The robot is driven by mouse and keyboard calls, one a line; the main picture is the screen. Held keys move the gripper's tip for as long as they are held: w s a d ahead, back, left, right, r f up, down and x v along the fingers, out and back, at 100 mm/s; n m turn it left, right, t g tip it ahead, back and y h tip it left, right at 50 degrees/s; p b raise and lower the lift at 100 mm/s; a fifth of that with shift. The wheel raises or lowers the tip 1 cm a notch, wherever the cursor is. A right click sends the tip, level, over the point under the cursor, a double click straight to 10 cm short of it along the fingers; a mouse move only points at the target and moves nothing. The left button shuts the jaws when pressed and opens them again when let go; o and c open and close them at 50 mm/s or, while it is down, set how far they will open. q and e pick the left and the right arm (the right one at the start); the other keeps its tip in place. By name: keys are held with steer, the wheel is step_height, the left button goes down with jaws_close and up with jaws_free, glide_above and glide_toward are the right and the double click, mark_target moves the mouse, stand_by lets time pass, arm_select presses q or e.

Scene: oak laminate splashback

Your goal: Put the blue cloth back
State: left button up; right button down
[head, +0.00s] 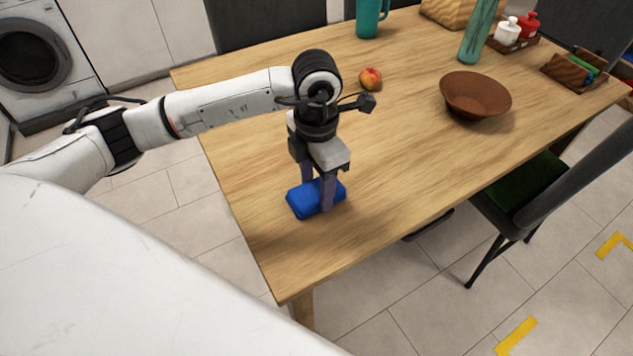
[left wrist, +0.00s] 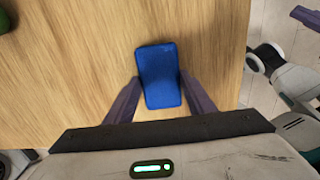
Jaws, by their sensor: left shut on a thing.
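The blue cloth (head: 303,202) is a folded rectangular pad near the front left corner of the wooden table (head: 262,255). My left gripper (head: 318,200) points down over it, one finger on each side, and is shut on it. The left wrist view shows the cloth (left wrist: 160,72) between the two purple fingers (left wrist: 160,100), with its far part sticking out beyond them. The cloth appears to be at table level; I cannot tell whether it is lifted. My right gripper is not in the head view.
A peach (head: 370,78) lies behind my left gripper. A brown bowl (head: 475,97) stands to the right. A chair (head: 545,190) stands at the right edge. The table's middle is clear.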

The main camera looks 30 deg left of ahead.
mark_target(316, 190)
arm_select(q)
steer(key=shift+f, duration=0.1)
steer(key=o, duration=1)
step_height(316, 190, up, 12)
steer(key=shift+r, duration=0.2)
